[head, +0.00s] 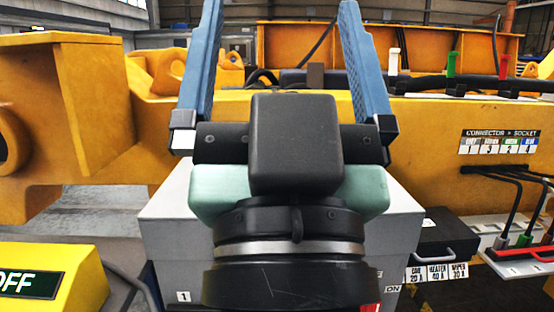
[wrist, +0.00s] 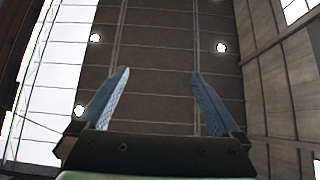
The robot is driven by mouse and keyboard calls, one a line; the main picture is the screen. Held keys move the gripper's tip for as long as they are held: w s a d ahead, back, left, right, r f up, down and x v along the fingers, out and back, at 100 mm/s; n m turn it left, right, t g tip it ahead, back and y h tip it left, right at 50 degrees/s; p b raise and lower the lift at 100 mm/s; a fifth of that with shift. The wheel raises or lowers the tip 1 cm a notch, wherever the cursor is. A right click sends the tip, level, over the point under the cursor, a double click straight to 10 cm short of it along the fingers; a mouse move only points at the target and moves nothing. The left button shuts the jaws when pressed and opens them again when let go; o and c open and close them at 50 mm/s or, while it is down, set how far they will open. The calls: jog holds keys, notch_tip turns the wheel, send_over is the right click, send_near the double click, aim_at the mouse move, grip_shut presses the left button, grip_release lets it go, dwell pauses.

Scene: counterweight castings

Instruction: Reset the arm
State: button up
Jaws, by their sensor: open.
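My gripper (head: 280,6) stands large and close in the middle of the head view, pointing up. Its two blue fingers are wide apart with nothing between them. The wrist view also shows my gripper (wrist: 159,72) open and empty, with only the hall's ceiling (wrist: 155,45) and lamps beyond it. My wrist and gripper body hide much of a grey box (head: 170,215) behind them.
Yellow machine castings (head: 95,100) span the background. A yellow block marked OFF (head: 50,285) is at lower left. The air around the fingers looks clear.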

notch_tip(320, 180, up, 14)
jog(key=s+p, duration=0.1)
jog(key=p, duration=1.1)
jog(key=shift+a+t+p, duration=0.25)
jog(key=shift+t+p, duration=0.05)
jog(key=shift+p, duration=0.05)
jog(key=shift+s, duration=0.1)
jog(key=shift+c, duration=0.3)
